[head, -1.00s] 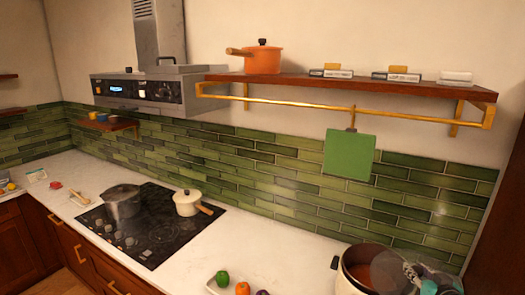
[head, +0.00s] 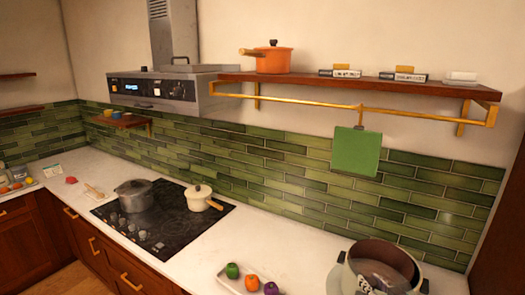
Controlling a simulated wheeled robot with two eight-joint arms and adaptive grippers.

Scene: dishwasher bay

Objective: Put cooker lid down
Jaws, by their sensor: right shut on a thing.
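The cooker (head: 408,256) is a large round pot with a cream outside and a brown inside. It stands on the counter at the lower right, open at the top. A dark, see-through cooker lid (head: 378,270) shows in front of its opening and looks tilted. My right gripper (head: 370,287) is at the bottom edge of the picture, shut on the lid. The fingers are partly cut off, and I cannot tell whether the lid touches the cooker. My left gripper is not in view.
A tray (head: 228,281) with small vegetables stands left of the cooker. A grey pot (head: 135,196) and a cream pan (head: 199,198) sit on the black hob (head: 155,228). The white counter (head: 190,262) is bare between hob and tray. A wooden shelf (head: 350,84) hangs above.

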